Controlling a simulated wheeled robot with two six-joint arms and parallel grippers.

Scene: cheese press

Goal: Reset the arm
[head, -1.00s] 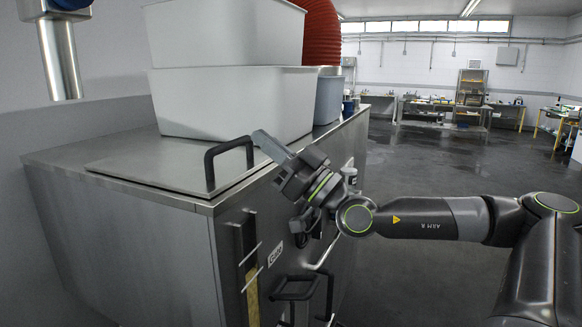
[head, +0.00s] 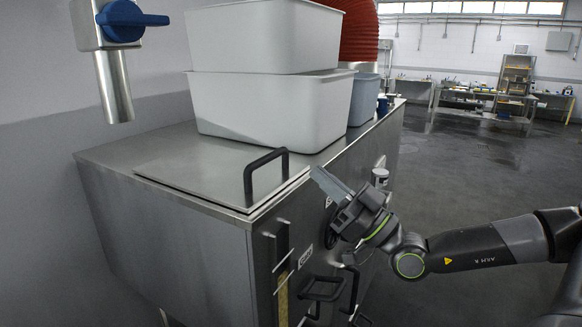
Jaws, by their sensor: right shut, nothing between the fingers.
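My right gripper (head: 326,182) is shut and empty. It hangs in the air at the right of the steel cabinet (head: 170,235), its fingers pointing up and left, near the cabinet's top edge. My right arm reaches in from the right edge of the head view. The black lid handle (head: 263,163) stands upright on the cabinet's lid, to the left of the fingertips and apart from them in the picture. My left gripper and arm are not in view.
Two stacked white tubs (head: 265,105) and a grey bucket (head: 363,98) stand on the cabinet. A blue-handled tap (head: 130,20) is on the left wall. Black handles (head: 322,290) stick out from the cabinet's front. The floor (head: 470,175) at the right is clear.

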